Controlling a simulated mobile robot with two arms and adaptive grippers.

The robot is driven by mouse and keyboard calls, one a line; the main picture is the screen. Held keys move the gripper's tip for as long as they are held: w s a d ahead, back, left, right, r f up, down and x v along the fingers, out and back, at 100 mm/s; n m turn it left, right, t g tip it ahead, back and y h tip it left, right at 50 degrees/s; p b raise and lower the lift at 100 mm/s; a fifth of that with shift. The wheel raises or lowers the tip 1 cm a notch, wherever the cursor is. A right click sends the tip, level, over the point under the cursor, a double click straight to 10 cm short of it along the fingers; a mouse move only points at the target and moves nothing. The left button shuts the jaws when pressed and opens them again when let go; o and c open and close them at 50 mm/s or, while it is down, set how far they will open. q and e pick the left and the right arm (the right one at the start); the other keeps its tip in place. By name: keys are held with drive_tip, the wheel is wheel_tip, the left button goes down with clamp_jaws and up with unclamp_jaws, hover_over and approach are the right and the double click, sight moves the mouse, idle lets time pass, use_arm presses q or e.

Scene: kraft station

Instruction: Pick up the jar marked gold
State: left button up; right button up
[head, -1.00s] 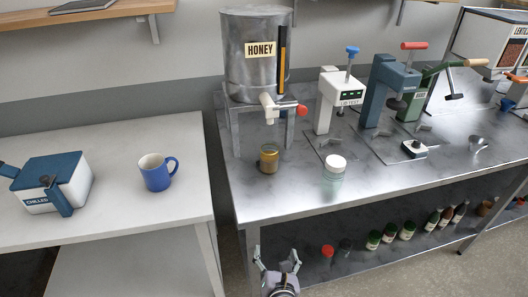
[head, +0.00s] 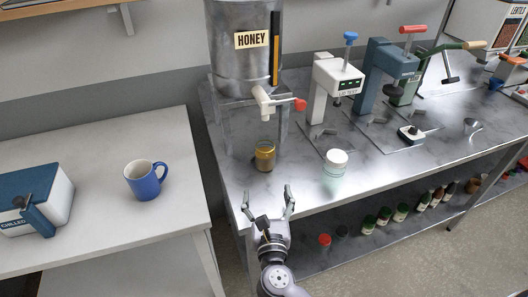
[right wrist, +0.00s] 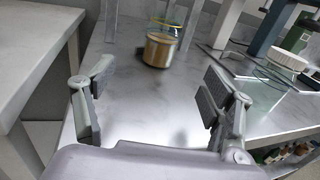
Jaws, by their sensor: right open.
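The gold jar (head: 265,156) is a small glass jar with a gold-brown band, standing upright on the metal counter below the honey tap. In the right wrist view the gold jar (right wrist: 160,48) stands beyond and between my fingers, apart from them. My right gripper (head: 268,199) is open and empty at the counter's front edge, in front of the jar. Its two fingers (right wrist: 158,105) are spread wide in the right wrist view. No marking is readable on the jar. My left gripper is not in view.
A white-lidded clear jar (head: 335,172) stands to the right of the gold jar. The honey tank (head: 240,50) with its red-handled tap (head: 270,102) is behind and above. A lid-test press (head: 330,88) stands further right. A blue mug (head: 146,181) is on the left table.

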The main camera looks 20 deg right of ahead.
drive_tip(key=p, duration=0.1)
approach(266, 159)
drive_tip(key=x, duration=0.4)
drive_tip(key=shift+w+a+f, duration=0.1)
drive_tip(key=shift+a, duration=0.15)
drive_tip(key=p+x, duration=0.1)
drive_tip(key=x, duration=0.3)
drive_tip(key=shift+d, duration=0.15)
drive_tip(key=x, duration=0.3)
drive_tip(key=shift+w+d, duration=0.15)
drive_tip(key=shift+w, duration=0.25)
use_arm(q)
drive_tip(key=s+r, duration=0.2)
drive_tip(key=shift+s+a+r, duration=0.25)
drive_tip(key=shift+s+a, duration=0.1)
use_arm(e)
drive_tip(key=shift+s, duration=0.1)
drive_tip(key=shift+c, duration=0.2)
drive_tip(key=c, duration=1.5)
drive_tip(key=shift+c, duration=0.9)
